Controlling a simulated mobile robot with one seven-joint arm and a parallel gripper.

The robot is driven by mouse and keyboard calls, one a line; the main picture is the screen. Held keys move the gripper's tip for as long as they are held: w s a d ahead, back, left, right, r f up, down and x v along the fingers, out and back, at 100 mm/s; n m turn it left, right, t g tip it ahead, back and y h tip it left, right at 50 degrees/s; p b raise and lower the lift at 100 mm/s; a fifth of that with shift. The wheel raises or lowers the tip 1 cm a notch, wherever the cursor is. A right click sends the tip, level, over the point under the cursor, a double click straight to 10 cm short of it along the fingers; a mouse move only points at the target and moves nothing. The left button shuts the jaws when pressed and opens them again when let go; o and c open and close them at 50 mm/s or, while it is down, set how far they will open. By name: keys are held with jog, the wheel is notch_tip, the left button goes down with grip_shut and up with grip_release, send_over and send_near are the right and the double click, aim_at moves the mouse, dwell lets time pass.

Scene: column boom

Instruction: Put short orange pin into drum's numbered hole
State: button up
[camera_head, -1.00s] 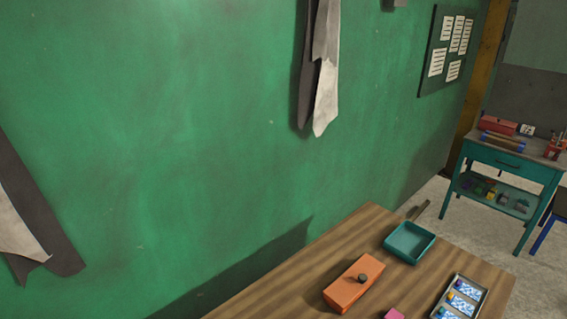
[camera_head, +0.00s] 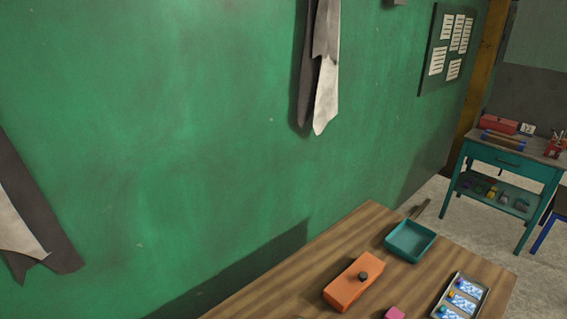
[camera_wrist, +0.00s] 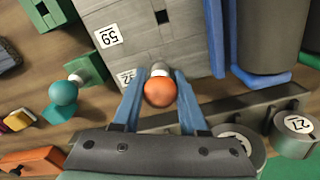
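In the wrist view an orange ball-headed pin (camera_wrist: 159,92) sits between the blue fingers of my gripper (camera_wrist: 160,84). The fingers appear closed on both sides of the ball. That body carries a white label reading 59 (camera_wrist: 109,37) and a partly covered label near the left finger. I cannot tell whether the shank is in a hole, or which grey part is the drum. My gripper does not show in the head view.
In the wrist view a teal ball-headed pin (camera_wrist: 62,92) is at left, and a grey cylinder labelled 27 (camera_wrist: 294,130) at right. The head view shows a wooden table with an orange block (camera_head: 352,284), teal tray (camera_head: 410,240) and metal tray (camera_head: 460,297).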

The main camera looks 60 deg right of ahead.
jog(key=o, duration=0.5)
jog(key=shift+r, duration=0.1)
notch_tip(320, 180, up, 13)
jog(key=shift+f+b, duration=0.1)
jog(key=shift+b, duration=0.7)
